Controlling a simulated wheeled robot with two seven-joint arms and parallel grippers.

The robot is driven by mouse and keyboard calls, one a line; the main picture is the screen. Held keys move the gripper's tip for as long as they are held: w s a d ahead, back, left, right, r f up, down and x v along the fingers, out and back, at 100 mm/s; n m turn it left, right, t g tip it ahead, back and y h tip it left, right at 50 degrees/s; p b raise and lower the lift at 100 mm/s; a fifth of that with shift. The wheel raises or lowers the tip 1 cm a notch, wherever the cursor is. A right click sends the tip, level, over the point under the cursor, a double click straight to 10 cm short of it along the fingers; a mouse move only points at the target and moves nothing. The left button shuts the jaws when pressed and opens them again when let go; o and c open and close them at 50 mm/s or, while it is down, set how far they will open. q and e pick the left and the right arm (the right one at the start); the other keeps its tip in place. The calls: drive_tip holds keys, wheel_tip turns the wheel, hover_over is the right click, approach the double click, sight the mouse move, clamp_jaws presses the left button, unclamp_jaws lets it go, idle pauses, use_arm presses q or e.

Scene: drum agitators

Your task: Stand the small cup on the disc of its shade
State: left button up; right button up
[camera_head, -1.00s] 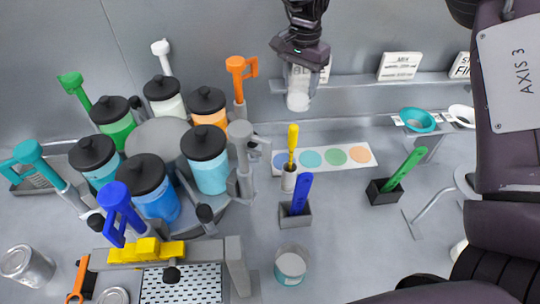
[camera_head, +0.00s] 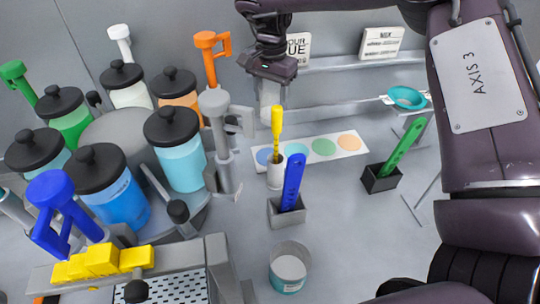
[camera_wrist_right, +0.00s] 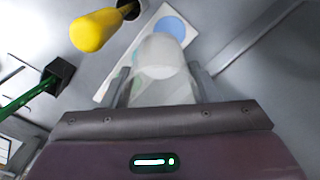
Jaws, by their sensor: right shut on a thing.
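My right gripper (camera_head: 270,88) is shut on a small pale, see-through cup (camera_head: 268,99), held upright above the bench. The cup also shows between the fingers in the right wrist view (camera_wrist_right: 163,75); its shade is hard to tell. A white strip (camera_head: 246,160) lies on the bench below, with a blue disc (camera_head: 263,156), a teal disc (camera_head: 297,149), a green disc (camera_head: 323,146) and an orange disc (camera_head: 349,143). The blue disc (camera_wrist_right: 171,25) shows just past the cup in the wrist view. My left gripper is not in view.
A white holder (camera_head: 276,176) with a yellow-handled tool (camera_head: 277,120) stands in front of the strip's blue end. Lidded jars and a grey post (camera_head: 220,140) crowd the left.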

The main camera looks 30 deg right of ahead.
wheel_tip(320, 180, down, 17)
drive_tip(key=shift+r+p, duration=0.2)
drive_tip(key=shift+p, duration=0.6)
drive_tip(key=shift+w+f, duration=0.1)
drive_tip(key=shift+f, duration=0.35)
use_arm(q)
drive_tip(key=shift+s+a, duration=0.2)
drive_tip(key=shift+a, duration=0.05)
use_arm(e)
drive_tip(key=o, duration=0.6)
drive_tip(key=shift+f, duration=0.15)
drive_tip(key=shift+c, duration=0.2)
drive_tip(key=o, duration=0.4)
drive_tip(key=shift+o, duration=0.2)
